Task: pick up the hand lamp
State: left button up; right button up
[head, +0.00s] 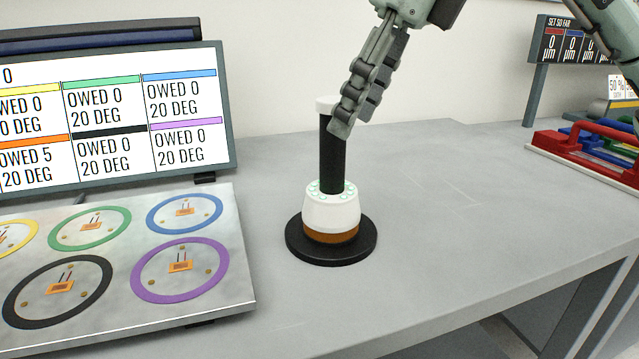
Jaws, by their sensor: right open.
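The hand lamp (332,165) stands upright on the grey table. It has a white cap on top, a black handle, a white body with green dots, a brown band and a wide black disc at the bottom. My right gripper (345,128) comes down from above and is open. Its fingers overlap the top right of the handle in the picture and hide part of the cap. I cannot tell whether they touch the lamp. My left gripper is not in view.
A metal panel (130,310) with coloured rings lies left of the lamp, before a screen (110,120) of labels. A red clamp-like device (575,155) sits at the right. The table (440,200) is clear between the lamp and that device.

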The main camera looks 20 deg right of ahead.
aim_at(332, 156)
jog(key=x, duration=0.7)
jog(key=shift+w+a+f, duration=0.2)
jog(key=shift+f, duration=0.05)
jog(key=shift+c, duration=0.2)
grip_shut()
jog(key=shift+r, duration=0.1)
